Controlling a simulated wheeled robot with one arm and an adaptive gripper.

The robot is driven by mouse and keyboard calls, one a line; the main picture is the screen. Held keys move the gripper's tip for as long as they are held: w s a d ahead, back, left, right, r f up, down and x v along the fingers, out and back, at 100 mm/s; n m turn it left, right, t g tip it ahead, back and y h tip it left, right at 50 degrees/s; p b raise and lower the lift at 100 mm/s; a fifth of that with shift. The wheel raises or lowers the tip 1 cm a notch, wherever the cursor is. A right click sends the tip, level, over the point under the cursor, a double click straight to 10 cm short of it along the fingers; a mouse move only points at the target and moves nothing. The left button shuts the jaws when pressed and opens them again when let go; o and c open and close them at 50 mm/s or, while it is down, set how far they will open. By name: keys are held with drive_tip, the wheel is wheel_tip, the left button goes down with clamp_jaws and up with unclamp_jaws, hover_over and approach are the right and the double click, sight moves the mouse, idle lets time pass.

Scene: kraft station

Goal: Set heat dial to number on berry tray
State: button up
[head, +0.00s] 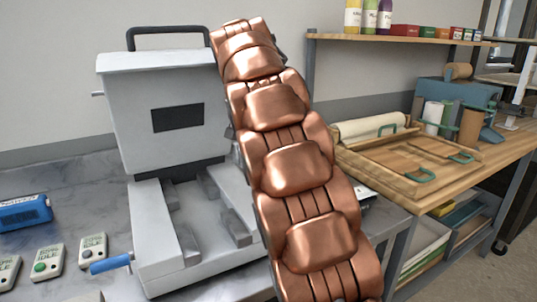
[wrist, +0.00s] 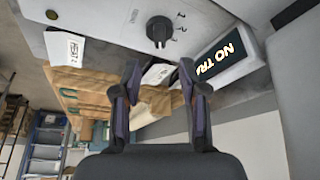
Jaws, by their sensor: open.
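The dark round heat dial (wrist: 158,31) sits on the pale machine panel in the wrist view, with small marks to its right; its setting is too small to read. A plate (wrist: 75,46) reading "HEAT" is left of it. In the head view, my copper arm hides the gripper and dial. I cannot make out a berry tray or its number.
In the head view a grey machine (head: 150,115) with a blue-handled lever (head: 110,263) stands left of my arm. A blue device (head: 25,213) and small white boxes (head: 92,250) are at the left. A wooden tray (head: 385,178) with green handles lies on the right bench.

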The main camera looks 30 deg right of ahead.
drive_tip(key=shift+v, duration=2.15)
